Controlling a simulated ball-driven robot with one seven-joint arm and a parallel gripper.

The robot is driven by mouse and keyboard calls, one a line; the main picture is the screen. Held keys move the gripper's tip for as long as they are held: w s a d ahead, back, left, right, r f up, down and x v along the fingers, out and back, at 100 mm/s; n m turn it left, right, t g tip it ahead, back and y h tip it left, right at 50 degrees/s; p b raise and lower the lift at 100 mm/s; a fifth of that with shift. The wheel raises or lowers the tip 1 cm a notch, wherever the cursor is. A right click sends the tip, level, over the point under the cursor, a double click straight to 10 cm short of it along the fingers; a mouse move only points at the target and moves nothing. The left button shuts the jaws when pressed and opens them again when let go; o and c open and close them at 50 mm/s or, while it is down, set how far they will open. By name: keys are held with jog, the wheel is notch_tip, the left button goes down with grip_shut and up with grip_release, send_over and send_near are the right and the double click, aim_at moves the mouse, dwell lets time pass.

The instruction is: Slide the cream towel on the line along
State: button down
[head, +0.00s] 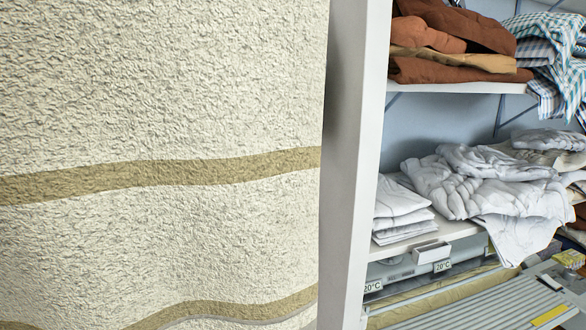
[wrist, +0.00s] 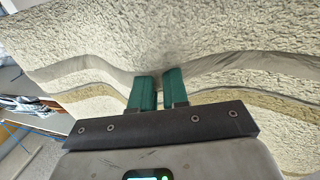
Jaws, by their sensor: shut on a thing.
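The cream towel (head: 160,90) hangs close in front of the head camera and fills the left half of that view. It has a rough pile and tan stripes. In the wrist view the cream towel (wrist: 240,35) spreads across most of the picture, with grey and tan bands and a fold between the fingers. My gripper (wrist: 158,80) has two green fingers, shut on the towel at that fold. My gripper does not show in the head view. The line itself is not visible in either view.
A white shelf unit (head: 355,165) stands just right of the towel in the head view. It holds folded brown cloths (head: 455,45), white linens (head: 480,180) and checked cloths (head: 550,50). A slatted ironer-like surface (head: 500,305) lies below. Blue rods show at the wrist view's left edge.

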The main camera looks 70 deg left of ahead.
jog(key=c, duration=1.1)
grip_release()
jog(key=shift+o, duration=0.2)
jog(key=v, duration=0.6)
